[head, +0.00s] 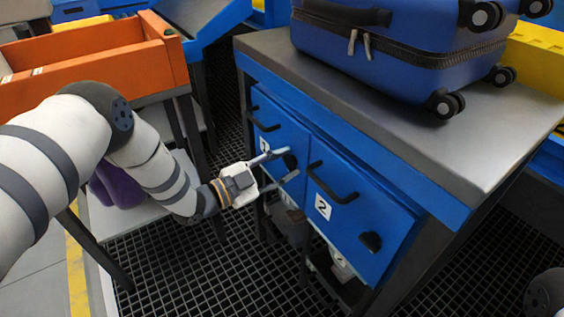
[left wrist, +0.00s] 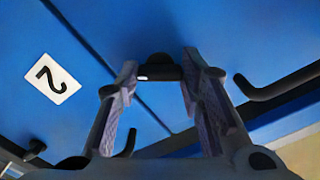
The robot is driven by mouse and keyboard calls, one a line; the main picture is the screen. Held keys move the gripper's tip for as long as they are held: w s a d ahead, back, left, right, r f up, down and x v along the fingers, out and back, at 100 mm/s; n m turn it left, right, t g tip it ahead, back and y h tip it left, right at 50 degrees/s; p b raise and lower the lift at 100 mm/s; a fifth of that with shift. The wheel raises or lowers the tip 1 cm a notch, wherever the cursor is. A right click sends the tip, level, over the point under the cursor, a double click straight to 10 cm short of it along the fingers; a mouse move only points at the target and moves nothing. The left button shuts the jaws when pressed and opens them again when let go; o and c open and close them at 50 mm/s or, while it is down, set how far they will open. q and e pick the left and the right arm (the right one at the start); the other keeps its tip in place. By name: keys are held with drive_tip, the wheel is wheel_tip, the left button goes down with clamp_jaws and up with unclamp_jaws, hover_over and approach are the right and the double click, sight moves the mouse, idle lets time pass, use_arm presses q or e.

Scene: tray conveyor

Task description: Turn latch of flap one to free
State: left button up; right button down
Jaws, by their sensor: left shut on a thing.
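Flap one (head: 272,125) is a blue panel marked 1, at the left of the cabinet front, and looks closed. Its black latch (head: 290,160) is a small knob near its lower right corner. My left gripper (head: 287,164) reaches it from the left with one finger on each side and is shut on it. In the left wrist view, the latch (left wrist: 158,68) shows between the tips of the left gripper (left wrist: 157,77). The fingers partly hide the latch in the head view, so its exact turn is hard to tell. My right gripper is not in view.
Flap two (head: 350,220), with its own handle and latch (head: 370,241), is just right. Black handle bars (head: 264,120) stick out above the latches. A blue suitcase (head: 390,50) stands on the grey top. An orange crate (head: 95,55) is at left. Dark grating covers the floor.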

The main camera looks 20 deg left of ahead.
use_arm(q)
drive_tip(key=m+p, duration=0.1)
drive_tip(key=m, duration=0.4)
drive_tip(key=shift+d+r+m+p, duration=0.1)
drive_tip(key=shift+m+p, duration=0.2)
drive_tip(key=m+p, duration=0.1)
drive_tip(key=m, duration=0.4)
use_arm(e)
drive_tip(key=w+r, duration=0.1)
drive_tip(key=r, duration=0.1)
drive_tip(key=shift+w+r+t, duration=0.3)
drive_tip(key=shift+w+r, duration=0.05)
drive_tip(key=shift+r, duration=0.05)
use_arm(q)
drive_tip(key=shift+m, duration=0.4)
drive_tip(key=o, duration=1.2)
drive_tip(key=shift+c, duration=0.2)
drive_tip(key=v, duration=1.2)
